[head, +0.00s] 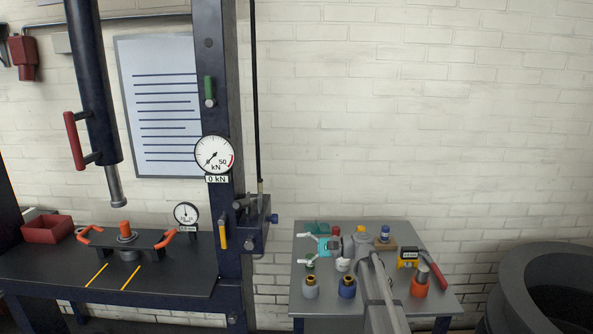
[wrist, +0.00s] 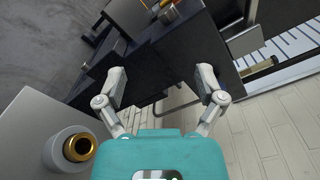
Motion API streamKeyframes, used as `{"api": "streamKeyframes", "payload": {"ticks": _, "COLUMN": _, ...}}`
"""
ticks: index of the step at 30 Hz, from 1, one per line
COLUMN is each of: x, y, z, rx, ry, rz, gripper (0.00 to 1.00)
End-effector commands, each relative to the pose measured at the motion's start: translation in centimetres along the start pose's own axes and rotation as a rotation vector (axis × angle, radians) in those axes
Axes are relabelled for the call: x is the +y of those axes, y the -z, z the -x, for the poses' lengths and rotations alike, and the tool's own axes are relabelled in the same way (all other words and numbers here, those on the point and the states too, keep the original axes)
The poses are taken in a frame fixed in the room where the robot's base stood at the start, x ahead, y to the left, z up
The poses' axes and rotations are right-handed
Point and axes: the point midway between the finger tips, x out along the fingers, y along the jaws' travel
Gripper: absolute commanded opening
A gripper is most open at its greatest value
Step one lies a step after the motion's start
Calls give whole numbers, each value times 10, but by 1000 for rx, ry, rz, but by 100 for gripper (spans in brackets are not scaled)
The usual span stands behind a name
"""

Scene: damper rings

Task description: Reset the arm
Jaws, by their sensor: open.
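My gripper (head: 301,249) is above the grey side table (head: 440,296) in the head view, pointing left toward the press. It has a teal body and pale fingers. In the wrist view my gripper (wrist: 161,73) has its fingers spread wide with nothing between them. My arm crosses the table from the front edge and hides part of its middle.
An orange part (head: 420,284) and a small display (head: 408,256) are at the right. The press (head: 232,200) stands left; a dark round bin (head: 545,285) stands right.

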Motion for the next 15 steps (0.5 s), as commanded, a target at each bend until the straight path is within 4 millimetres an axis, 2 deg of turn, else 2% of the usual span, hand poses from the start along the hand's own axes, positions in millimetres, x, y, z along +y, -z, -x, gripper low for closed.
{"api": "streamKeyframes", "payload": {"ticks": 8, "x": 24, "y": -7, "z": 0, "rx": 59, "ry": -88, "rz": 41, "gripper": 88}}
{"api": "streamKeyframes", "payload": {"ticks": 15, "x": 57, "y": -16, "z": 2, "rx": 135, "ry": -220, "rz": 101, "gripper": 88}}
